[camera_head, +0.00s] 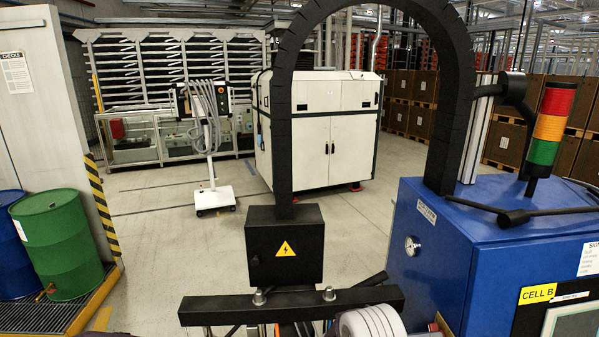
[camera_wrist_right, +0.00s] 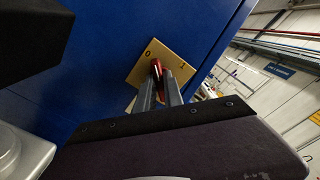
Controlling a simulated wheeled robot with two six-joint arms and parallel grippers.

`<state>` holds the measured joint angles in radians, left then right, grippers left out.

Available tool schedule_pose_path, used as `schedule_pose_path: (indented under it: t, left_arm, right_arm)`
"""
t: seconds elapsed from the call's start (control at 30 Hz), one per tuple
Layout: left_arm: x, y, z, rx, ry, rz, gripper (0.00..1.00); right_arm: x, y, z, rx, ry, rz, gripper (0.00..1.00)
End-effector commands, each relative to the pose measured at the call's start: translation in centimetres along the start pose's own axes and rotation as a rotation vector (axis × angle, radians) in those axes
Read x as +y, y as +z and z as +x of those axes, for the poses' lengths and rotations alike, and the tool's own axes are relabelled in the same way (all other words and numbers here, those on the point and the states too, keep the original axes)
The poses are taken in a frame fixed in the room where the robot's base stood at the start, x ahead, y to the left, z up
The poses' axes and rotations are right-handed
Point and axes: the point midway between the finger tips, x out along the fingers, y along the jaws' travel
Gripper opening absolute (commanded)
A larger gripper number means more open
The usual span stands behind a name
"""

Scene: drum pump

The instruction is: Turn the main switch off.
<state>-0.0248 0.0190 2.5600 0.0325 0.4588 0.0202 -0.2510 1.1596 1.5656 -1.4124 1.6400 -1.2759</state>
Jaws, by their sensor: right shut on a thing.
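The main switch has a red handle (camera_wrist_right: 157,68) on a yellow plate (camera_wrist_right: 138,70) fixed to the side of a blue cabinet (camera_wrist_right: 95,75). The plate is marked 0 at upper left and I at right in the right wrist view. My right gripper (camera_wrist_right: 160,82) is shut on the red handle, one grey finger on each side. The fingers hide part of the handle, so I cannot tell exactly which mark it points to. In the head view the blue cabinet (camera_head: 428,262) stands at the right, and the switch does not show. My left gripper is not in view.
A black box with a warning sign (camera_head: 285,247) and a black arched conduit stand in front. A red, orange and green signal light (camera_head: 550,125) tops the cabinet. Green (camera_head: 60,243) and blue drums stand at left.

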Motion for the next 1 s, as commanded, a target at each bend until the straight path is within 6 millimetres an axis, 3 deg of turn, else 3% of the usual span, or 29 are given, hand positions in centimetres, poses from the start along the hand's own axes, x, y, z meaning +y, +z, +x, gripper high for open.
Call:
schedule_pose_path:
  t: [0.27,0.63,1.0]
  left_arm:
    - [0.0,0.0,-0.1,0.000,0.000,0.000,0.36]
    - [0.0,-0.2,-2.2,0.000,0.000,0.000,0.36]
    - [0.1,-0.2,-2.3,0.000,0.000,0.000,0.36]
  right_arm:
    - [0.0,0.1,0.0,-0.001,0.000,-0.010,0.00]
    - [-0.1,0.1,0.0,-0.001,0.000,-0.318,0.00]
    - [-0.1,0.1,0.0,-0.001,0.000,-0.376,0.00]
